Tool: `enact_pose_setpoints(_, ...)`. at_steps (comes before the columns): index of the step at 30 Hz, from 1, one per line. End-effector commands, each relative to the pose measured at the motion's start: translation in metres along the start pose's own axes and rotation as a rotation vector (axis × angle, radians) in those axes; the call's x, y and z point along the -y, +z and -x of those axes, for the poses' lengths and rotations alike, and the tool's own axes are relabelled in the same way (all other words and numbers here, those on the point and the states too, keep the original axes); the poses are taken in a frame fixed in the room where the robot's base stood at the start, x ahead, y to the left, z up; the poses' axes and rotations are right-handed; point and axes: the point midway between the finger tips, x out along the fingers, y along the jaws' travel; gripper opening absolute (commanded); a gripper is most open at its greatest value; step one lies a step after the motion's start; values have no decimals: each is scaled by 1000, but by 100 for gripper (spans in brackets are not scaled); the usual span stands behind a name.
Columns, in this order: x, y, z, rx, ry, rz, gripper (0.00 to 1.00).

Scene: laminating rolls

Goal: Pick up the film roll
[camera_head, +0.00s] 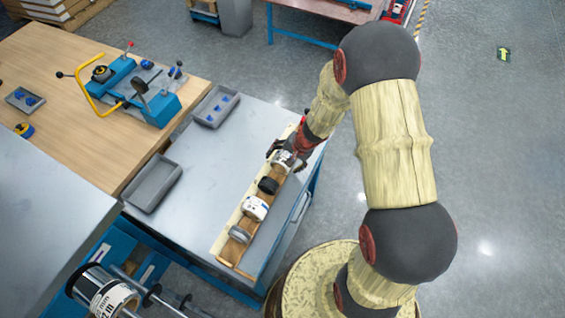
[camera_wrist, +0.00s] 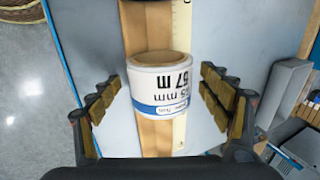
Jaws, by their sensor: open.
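The film roll (camera_wrist: 158,85) is white with black print and a blue band, and its brown core end shows in the wrist view. It lies on a brown wooden rack (camera_wrist: 133,30). My gripper (camera_wrist: 160,98) is open, with one padded finger on each side of the roll and a visible gap on both sides. In the head view, my gripper (camera_head: 285,152) is at the upper part of the rack, and the roll (camera_head: 283,161) shows partly beneath it.
The same rack holds a black roll (camera_head: 268,186), another white roll (camera_head: 254,208) and a grey roll (camera_head: 240,234). Grey trays (camera_head: 153,183) (camera_head: 214,105) lie on the metal table (camera_head: 190,150). A blue hand-press (camera_head: 140,90) stands on the wooden bench. The table's middle is clear.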

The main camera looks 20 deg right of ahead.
Motion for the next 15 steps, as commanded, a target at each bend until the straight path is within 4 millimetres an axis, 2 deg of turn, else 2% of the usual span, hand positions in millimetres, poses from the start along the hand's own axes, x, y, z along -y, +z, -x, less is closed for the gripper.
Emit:
enact_pose_setpoints(4,0,0,1,0,0,1,77)
enact_pose_setpoints(15,0,0,1,0,0,1,56)
